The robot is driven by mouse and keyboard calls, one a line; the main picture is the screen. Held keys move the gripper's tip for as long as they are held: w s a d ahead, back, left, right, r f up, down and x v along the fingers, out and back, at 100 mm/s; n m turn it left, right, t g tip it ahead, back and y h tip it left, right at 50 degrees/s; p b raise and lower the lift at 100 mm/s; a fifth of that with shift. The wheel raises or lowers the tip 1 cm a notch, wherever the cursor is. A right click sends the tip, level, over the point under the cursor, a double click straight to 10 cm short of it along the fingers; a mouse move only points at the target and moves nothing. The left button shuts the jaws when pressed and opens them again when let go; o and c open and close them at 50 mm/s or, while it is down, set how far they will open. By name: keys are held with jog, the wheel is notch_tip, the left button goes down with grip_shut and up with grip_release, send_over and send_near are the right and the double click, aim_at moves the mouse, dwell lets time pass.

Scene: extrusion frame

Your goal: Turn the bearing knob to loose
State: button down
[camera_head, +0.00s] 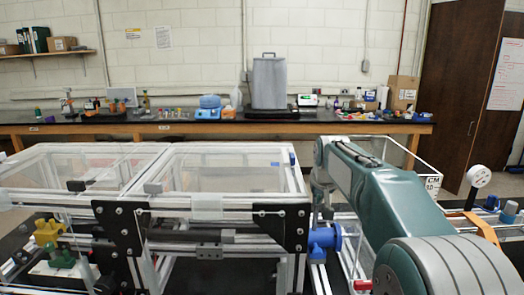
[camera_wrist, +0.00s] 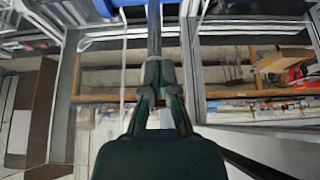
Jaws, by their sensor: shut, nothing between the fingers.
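My gripper (camera_wrist: 154,72) shows in the middle of the wrist view, with its dark green fingers closed together and nothing seen between them. A blue-grey bar (camera_wrist: 154,30) runs up from behind the fingertips towards a blue part (camera_wrist: 128,3) cut off by the top edge. I cannot tell whether the fingers touch the bar. In the head view a blue round fitting (camera_head: 321,241) sits at the right end of the extrusion frame (camera_head: 225,222), below my arm. I cannot tell whether this is the bearing knob.
Clear-panelled boxes (camera_head: 228,170) top the frame. Yellow (camera_head: 47,231) and green (camera_head: 62,257) knobs stand at lower left. A round gauge (camera_head: 478,176) and a blue-capped part (camera_head: 508,212) are at right. A workbench (camera_head: 200,128) with equipment lines the back wall.

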jog(key=shift+d, duration=0.7)
dwell(0.4)
notch_tip(320, 180, up, 6)
jog(key=shift+s+d, duration=0.15)
jog(key=shift+s, duration=0.15)
dwell(0.4)
notch_tip(320, 180, down, 6)
jog(key=a, duration=0.2)
jog(key=shift+a, duration=0.2)
dwell(0.6)
